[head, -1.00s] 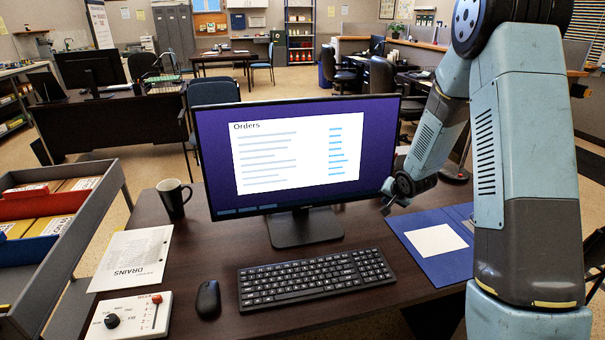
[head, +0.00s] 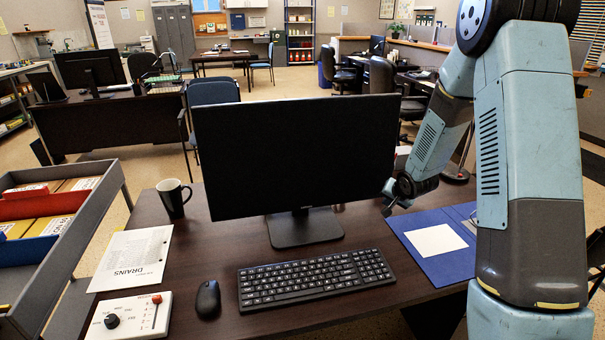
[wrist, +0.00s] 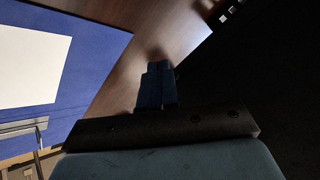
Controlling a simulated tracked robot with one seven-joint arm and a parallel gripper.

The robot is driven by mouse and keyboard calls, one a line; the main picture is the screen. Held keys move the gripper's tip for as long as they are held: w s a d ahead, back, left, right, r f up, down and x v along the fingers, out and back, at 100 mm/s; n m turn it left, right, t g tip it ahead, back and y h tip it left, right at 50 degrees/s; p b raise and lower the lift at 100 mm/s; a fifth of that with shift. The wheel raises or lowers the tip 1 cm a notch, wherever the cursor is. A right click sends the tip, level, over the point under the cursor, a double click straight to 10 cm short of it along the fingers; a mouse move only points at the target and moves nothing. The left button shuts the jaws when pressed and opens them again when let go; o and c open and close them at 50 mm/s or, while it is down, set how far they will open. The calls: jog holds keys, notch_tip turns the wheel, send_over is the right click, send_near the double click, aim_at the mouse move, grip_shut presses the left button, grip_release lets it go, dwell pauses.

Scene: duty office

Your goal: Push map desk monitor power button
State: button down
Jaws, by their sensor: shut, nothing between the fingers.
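The monitor (head: 295,155) stands on its black base on the dark wood desk, and its screen is black. Its power button cannot be made out in either view. My gripper (head: 388,205) is by the monitor's lower right edge in the head view, a little above the desk. In the wrist view my gripper's fingers (wrist: 155,85) are together with nothing between them. A large dark surface, likely the monitor, fills the right of the wrist view. I cannot tell whether the fingertips touch the monitor.
A keyboard (head: 315,278), a mouse (head: 208,299) and a white control box (head: 130,318) lie in front of the monitor. A dark mug (head: 173,198) and a printed sheet (head: 133,258) are to the left. A blue folder (head: 450,262) with white paper lies right, below my gripper.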

jog(key=shift+s, duration=0.15)
jog(key=shift+s+d+r, duration=0.1)
jog(key=shift+s+d, duration=0.2)
jog(key=shift+s, duration=0.6)
jog(key=shift+s+d+r, duration=0.1)
jog(key=shift+s+d, duration=0.25)
jog(key=shift+s, duration=0.6)
jog(key=shift+s+d, duration=0.3)
jog(key=shift+s, duration=0.6)
